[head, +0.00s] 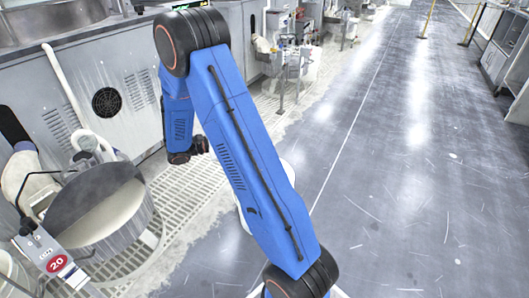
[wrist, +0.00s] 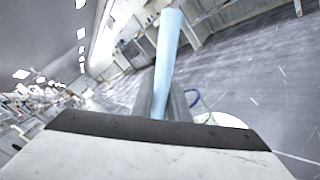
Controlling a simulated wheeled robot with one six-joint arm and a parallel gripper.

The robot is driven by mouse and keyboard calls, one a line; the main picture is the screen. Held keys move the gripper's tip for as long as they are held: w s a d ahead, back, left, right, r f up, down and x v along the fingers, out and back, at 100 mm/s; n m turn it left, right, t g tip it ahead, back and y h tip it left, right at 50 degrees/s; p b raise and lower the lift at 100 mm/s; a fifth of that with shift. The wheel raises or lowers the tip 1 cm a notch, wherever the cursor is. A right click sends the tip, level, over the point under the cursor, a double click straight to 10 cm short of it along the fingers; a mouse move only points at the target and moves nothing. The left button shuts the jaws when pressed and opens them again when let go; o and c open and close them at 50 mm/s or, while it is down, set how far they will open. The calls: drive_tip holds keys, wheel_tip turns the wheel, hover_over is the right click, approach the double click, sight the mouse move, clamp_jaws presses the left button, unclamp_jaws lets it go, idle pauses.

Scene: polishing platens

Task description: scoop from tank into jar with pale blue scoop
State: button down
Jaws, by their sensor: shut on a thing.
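The pale blue scoop (wrist: 168,55) shows in the wrist view as a long pale blue shaft standing up from between the fingers of my gripper (wrist: 166,108). My gripper is shut on it. The scoop's bowl cannot be made out. In the head view neither the scoop nor the gripper fingers can be made out. A round metal tank (head: 146,215) with a pale, whitish content stands at the lower left. A white rounded thing (head: 288,172) is mostly hidden behind my blue arm; I cannot tell whether it is the jar.
A grey control box (head: 45,250) with a red "20" tag is beside the tank. A grey machine cabinet (head: 125,100) stands behind it, with a white pipe (head: 66,85). Floor grating (head: 180,190) lies right of the tank. The grey floor (head: 410,190) at right is open.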

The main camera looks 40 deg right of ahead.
drive_tip(key=s+a+m+g+y, duration=0.3)
drive_tip(key=s+m+g+y, duration=0.1)
drive_tip(key=s+g, duration=0.2)
drive_tip(key=shift+s+a+r+m, duration=0.2)
drive_tip(key=shift+a+r+m, duration=0.05)
drive_tip(key=shift+a+m, duration=0.1)
